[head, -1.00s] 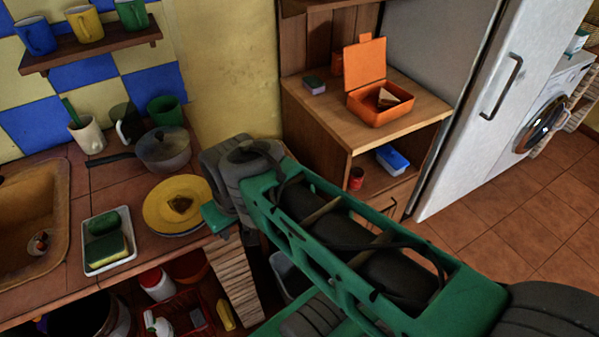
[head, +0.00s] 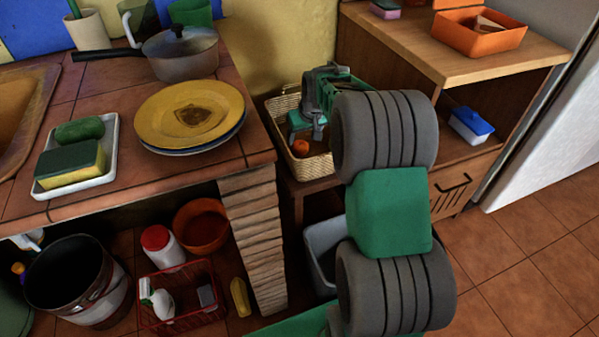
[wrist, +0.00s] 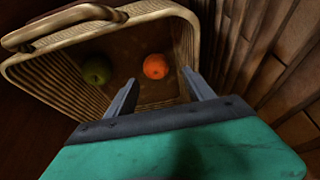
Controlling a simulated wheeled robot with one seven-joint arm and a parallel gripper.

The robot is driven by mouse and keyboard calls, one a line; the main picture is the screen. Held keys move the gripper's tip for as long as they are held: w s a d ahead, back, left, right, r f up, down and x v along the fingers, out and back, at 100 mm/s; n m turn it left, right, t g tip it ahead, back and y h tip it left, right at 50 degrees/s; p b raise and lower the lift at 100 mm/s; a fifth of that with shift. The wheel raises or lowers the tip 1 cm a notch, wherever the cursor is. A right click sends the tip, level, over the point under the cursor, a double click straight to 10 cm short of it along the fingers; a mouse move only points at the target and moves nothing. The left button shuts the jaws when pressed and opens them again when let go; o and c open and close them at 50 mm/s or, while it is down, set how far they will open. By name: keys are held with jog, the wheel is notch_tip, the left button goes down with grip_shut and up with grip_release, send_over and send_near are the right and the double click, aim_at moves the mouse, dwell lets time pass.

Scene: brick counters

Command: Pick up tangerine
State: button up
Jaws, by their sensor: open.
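The tangerine (head: 300,147) is a small orange fruit lying in a wicker basket (head: 279,105) between the brick counter and the wooden cabinet. In the wrist view the tangerine (wrist: 155,66) lies on the basket floor near the right wall, beside a green fruit (wrist: 96,70). My gripper (wrist: 160,85) is open and empty. Its two fingers point into the basket (wrist: 45,80), with the tangerine apart from them, beyond the fingertips and between their lines. In the head view my gripper (head: 305,128) is over the basket, and my arm hides the basket's right part.
The brick counter (head: 262,158) stands left of the basket, with a yellow plate (head: 222,112) near its edge. The wooden cabinet (head: 440,70) stands to the right, bearing an orange lunch box (head: 480,42).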

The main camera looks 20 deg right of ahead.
aim_at(301, 145)
jog(key=b+x, duration=0.1)
jog(key=x, duration=0.2)
jog(key=b+x, duration=0.1)
jog(key=x, duration=0.2)
jog(key=w+d+b+x, duration=0.1)
jog(key=x, duration=0.2)
jog(key=shift+w+f, duration=0.15)
jog(key=shift+c, duration=0.5)
jog(key=c, duration=1.1)
